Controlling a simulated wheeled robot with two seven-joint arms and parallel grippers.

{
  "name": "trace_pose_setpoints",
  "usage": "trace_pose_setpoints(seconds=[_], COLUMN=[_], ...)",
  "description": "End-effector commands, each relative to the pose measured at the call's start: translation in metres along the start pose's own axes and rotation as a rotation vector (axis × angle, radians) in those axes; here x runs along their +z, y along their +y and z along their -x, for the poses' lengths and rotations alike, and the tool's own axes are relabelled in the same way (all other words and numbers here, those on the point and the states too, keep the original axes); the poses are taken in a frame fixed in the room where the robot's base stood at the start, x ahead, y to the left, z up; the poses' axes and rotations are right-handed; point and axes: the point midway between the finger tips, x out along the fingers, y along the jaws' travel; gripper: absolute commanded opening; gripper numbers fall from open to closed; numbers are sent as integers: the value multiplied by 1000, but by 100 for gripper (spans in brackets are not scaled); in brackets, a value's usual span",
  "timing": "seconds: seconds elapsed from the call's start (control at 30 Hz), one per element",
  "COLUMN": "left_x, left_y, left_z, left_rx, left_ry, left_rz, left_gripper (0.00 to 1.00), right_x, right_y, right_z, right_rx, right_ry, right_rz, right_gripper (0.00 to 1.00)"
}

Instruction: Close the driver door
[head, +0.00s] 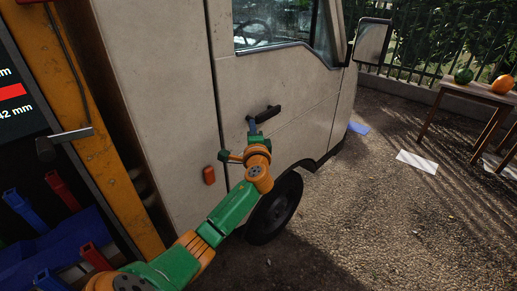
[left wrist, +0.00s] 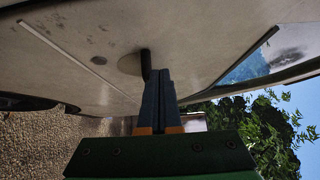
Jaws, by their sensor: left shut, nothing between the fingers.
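The driver door (head: 275,85) is the pale beige panel with the window in the head view. A dark seam runs down its left edge; I cannot tell whether it is fully closed. Its black handle (head: 266,113) sticks out from the panel. My left gripper (head: 252,125) is shut and empty just below the handle's left end. In the left wrist view, the closed fingertips (left wrist: 160,75) are beside the dark handle (left wrist: 146,64), close to the beige door surface (left wrist: 100,60). I cannot tell whether they touch it. My right gripper is not in view.
A side mirror (head: 371,42) projects at the door's far end. A front wheel (head: 275,209) is below. A wooden table (head: 478,92) with fruit stands far right. The gravel between is mostly clear.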

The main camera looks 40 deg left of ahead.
Motion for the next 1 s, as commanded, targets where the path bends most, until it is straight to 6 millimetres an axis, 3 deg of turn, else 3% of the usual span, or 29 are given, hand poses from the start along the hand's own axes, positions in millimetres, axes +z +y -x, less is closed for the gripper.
trace_pose_setpoints(seconds=[0.5, 0.7, 0.77, 0.87, 0.93, 1.0], left_x=[5, 6, 3, -10, -19, -21], left_y=[1, 1, 11, 72, 143, 216], left_z=[81, 89, 88, 89, 100, 123], left_rx=[2, 5, 28, 163, 322, 497], left_ry=[3, 2, 13, 72, 127, 164], left_rz=[2, 0, -3, -12, -4, 27], left_gripper=[0, 0, 0, 0, 0, 0], right_x=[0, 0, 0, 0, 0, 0], right_y=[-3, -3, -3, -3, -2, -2], right_z=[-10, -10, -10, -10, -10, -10], right_rx=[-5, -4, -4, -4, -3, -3], right_ry=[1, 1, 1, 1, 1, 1], right_rz=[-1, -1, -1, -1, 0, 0], right_gripper=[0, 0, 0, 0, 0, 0])
